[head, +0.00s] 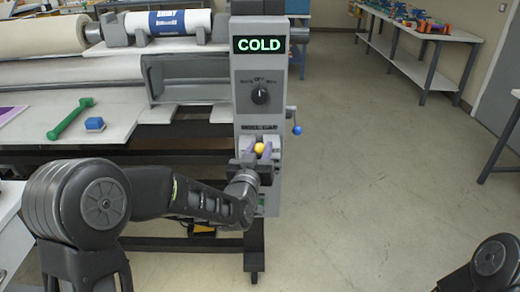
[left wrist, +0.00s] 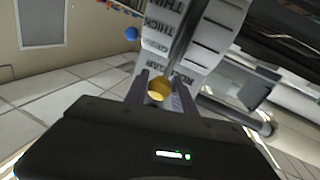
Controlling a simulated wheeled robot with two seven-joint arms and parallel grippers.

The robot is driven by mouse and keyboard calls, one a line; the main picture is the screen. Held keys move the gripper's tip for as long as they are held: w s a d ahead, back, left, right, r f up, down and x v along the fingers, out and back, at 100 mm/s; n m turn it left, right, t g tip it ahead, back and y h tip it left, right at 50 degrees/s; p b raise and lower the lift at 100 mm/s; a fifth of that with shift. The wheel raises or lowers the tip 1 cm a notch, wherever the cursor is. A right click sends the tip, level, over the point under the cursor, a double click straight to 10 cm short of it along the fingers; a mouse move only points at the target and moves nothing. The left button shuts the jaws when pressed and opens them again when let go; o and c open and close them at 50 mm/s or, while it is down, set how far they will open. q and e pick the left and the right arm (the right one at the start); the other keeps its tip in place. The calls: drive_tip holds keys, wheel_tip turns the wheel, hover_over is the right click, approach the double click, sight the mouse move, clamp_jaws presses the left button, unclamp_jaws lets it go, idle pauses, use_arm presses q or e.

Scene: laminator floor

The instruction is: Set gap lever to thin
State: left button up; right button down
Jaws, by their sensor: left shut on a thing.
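The gap lever's yellow ball knob (head: 259,148) is at the upper part of its scale on the grey machine column (head: 243,190), just under a dark title label. My left gripper (head: 258,153) is shut on it, with one finger on each side. In the left wrist view the yellow knob (left wrist: 157,91) sits between the fingers (left wrist: 159,82). The scale plate (left wrist: 165,40) there carries the words THIN and THICK, with THIN farther from the knob. The lever's shaft is mostly hidden. My right gripper is out of view.
Above the lever are a selector dial (head: 260,96) and a sign (head: 259,44) reading COLD. A blue ball handle (head: 297,130) sticks out at the column's right. The floor to the right is clear.

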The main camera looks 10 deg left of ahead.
use_arm(q)
clamp_jaws()
idle(0.8)
